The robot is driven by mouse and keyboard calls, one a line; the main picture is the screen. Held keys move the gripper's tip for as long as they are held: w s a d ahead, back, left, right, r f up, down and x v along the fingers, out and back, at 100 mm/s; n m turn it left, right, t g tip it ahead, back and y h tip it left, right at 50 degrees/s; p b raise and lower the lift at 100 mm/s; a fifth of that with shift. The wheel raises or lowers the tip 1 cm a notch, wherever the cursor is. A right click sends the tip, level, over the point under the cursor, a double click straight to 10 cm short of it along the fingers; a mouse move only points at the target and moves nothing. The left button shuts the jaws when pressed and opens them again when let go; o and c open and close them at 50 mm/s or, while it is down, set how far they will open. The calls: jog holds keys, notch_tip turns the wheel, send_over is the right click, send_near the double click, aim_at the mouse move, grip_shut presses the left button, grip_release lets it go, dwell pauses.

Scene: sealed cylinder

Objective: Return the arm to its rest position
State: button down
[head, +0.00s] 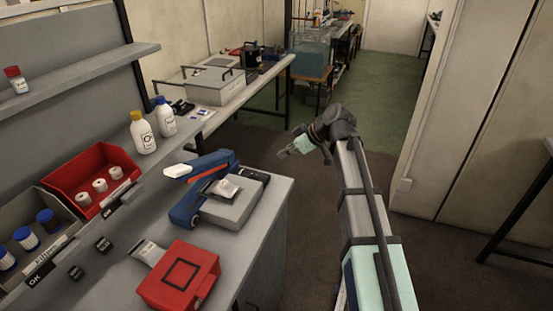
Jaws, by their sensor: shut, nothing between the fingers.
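My gripper (285,154) is at the end of my arm in the middle of the head view, pointing left. It hangs over the open floor, apart from the bench (272,196) to its left. It is shut and holds nothing. My arm reaches up from the lower right, then bends left at the wrist.
The bench carries a blue device (185,212) with a grey plate, a red box (180,278) and a red bin (90,160) with small white-topped jars. Two white bottles (143,133) stand behind. A wall (425,150) rises on the right. Floor (395,170) is free between.

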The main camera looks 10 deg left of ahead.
jog(key=shift+s+d+r, duration=0.1)
jog(key=shift+d+r, duration=0.05)
dwell(0.3)
jog(key=s+d+f+m+g+h, duration=0.15)
jog(key=s+d+f+m, duration=0.3)
jog(key=f, duration=0.75)
jog(key=s+d+f+m+h, duration=0.35)
jog(key=s+f, duration=0.25)
jog(key=f, duration=0.5)
jog(key=s+d+f+m+g+h, duration=0.1)
jog(key=s+d+f+m, duration=0.35)
jog(key=f, duration=0.75)
jog(key=s+d+f+g+h, duration=0.1)
jog(key=s+d+f+g, duration=0.1)
jog(key=s+f, duration=0.5)
jog(key=s+d+f+m+g, duration=0.1)
jog(key=s+d+f, duration=0.3)
jog(key=s, duration=1.4)
jog(key=s+d+f+m+g+h, duration=0.1)
jog(key=s+d+f+g, duration=0.2)
jog(key=s+f, duration=0.6)
jog(key=s, duration=0.3)
jog(key=shift+s+f+g+h, duration=0.2)
jog(key=shift+f+g+h, duration=0.1)
jog(key=shift+g, duration=0.05)
